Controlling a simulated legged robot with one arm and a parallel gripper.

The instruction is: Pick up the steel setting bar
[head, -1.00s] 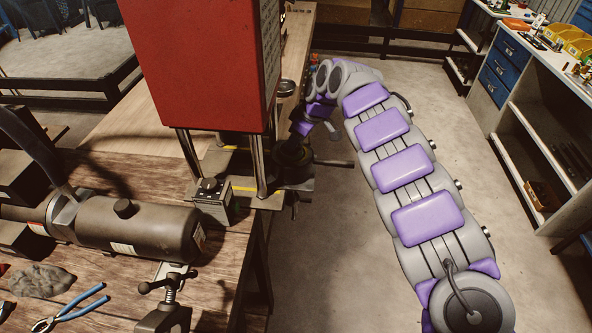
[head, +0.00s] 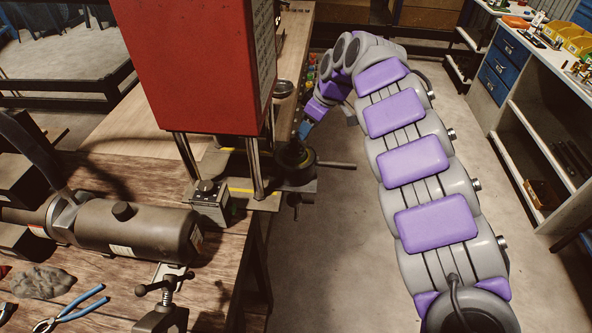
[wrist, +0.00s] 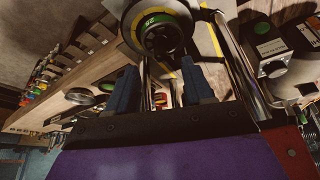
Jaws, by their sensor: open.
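A thin grey rod (head: 336,164) sticks out to the right from a dark round hub (head: 294,155) on the red machine's near right side in the head view. It may be the steel setting bar, but I cannot tell for sure. My gripper (head: 304,130) is just behind the hub, partly hidden by my wrist. In the wrist view my gripper (wrist: 158,88) has its two dark blue fingers apart. A round hub with a green "25" label (wrist: 158,32) lies beyond the fingertips. I make out no bar clearly held between them.
The red machine (head: 200,70) stands on steel columns on the wooden bench (head: 110,215). A black cylinder (head: 140,228), a clamp (head: 165,290) and blue-handled pliers (head: 80,308) lie nearer. A shelf unit (head: 535,150) stands right. Floor between is clear.

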